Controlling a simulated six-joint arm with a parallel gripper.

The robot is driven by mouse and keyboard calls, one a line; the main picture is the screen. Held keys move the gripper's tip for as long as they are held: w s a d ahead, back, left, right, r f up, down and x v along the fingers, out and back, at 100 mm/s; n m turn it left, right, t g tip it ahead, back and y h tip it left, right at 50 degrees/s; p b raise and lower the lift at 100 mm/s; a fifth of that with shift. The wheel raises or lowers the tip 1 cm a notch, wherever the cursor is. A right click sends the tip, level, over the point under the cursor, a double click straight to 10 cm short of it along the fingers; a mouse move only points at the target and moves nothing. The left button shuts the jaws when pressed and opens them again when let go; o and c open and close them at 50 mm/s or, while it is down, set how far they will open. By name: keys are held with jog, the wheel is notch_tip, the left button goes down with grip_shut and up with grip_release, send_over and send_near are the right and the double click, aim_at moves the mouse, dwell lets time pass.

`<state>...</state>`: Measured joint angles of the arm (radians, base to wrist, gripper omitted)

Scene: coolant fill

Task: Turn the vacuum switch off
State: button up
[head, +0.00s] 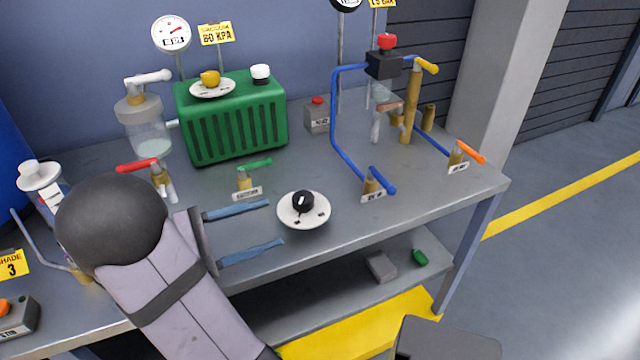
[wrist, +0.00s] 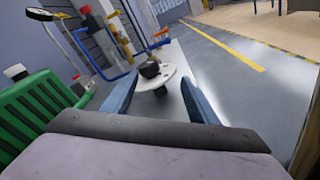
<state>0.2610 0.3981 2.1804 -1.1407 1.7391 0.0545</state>
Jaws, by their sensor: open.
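A black rotary knob (head: 303,201) sits on a round white dial plate (head: 316,222) near the front of the bench. Small dark marks on the plate are too small to read, so I cannot tell which switch it is. The knob also shows in the wrist view (wrist: 149,69), ahead and between my fingertips. My gripper (head: 275,223) is open and empty, its two blue fingers pointing at the dial from the left. The fingers look apart from the knob. A yellow knob (head: 210,78) on a white dial tops the green ribbed unit (head: 232,120).
A green-handled valve (head: 254,164) stands just behind my fingers. A red-handled valve (head: 138,165) is further left. A blue-handled valve (head: 382,181) stands right of the dial, an orange-handled one (head: 468,152) beyond it. The bench top right of the dial's front is clear.

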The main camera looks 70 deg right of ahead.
aim_at(303, 201)
jog(key=d+n, duration=0.1)
jog(key=d, duration=0.1)
jog(key=s+d+n+g+p, duration=0.1)
jog(key=d+n, duration=0.1)
jog(key=s+d+n+p, duration=0.1)
jog(key=d+n, duration=0.1)
jog(key=d, duration=0.1)
jog(key=shift+s+d+g, duration=0.1)
jog(key=shift+s+g, duration=0.15)
jog(key=shift+g, duration=0.15)
jog(key=shift+x, duration=3.6)
jog(key=shift+s, duration=0.1)
jog(key=shift+p, duration=0.3)
jog(key=c, duration=1)
